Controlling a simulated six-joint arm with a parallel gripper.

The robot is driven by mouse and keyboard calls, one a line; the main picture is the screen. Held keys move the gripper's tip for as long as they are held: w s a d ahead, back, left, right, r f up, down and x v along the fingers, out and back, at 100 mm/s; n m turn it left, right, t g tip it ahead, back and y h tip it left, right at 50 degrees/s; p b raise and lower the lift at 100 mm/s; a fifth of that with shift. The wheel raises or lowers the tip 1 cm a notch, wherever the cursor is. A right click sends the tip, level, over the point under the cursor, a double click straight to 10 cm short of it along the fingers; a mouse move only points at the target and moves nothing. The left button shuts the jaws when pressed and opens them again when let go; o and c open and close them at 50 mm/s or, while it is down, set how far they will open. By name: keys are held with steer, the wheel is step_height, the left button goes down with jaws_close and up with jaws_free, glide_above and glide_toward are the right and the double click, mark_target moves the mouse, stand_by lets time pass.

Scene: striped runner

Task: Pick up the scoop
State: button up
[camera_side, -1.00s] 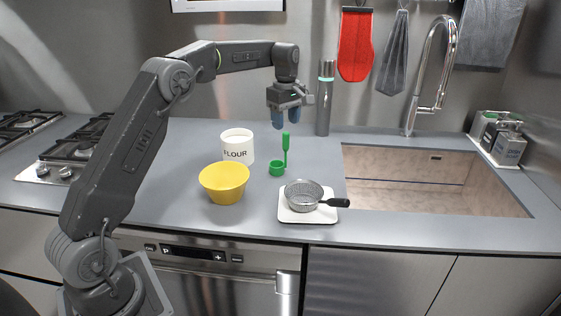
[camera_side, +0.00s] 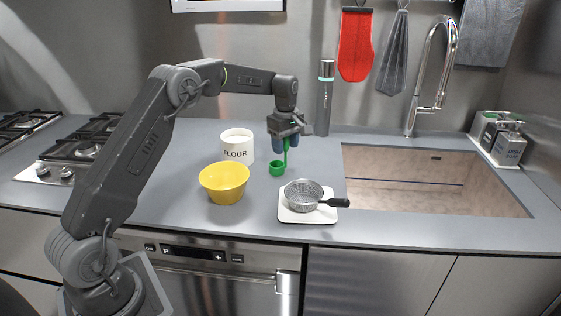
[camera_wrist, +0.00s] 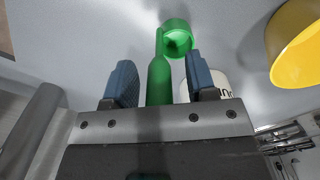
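The green scoop (camera_side: 277,168) stands on the counter with its cup down and its handle pointing up. It also shows in the wrist view (camera_wrist: 159,80), its cup at the top of the picture. My gripper (camera_side: 287,145) points down over the scoop, its blue fingers on either side of the upright handle. In the wrist view my gripper (camera_wrist: 162,72) has a gap between each finger and the handle, so it is open and not holding it. In the side view the fingers partly hide the upper handle.
A white flour canister (camera_side: 237,147) stands just left of the scoop, a yellow bowl (camera_side: 224,184) front left. A strainer (camera_side: 303,195) sits on a white board (camera_side: 292,216) in front. A tall grey bottle (camera_side: 325,100) stands behind; the sink (camera_side: 430,182) is right.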

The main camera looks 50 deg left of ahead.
jaws_close()
steer(key=shift+r, duration=0.1)
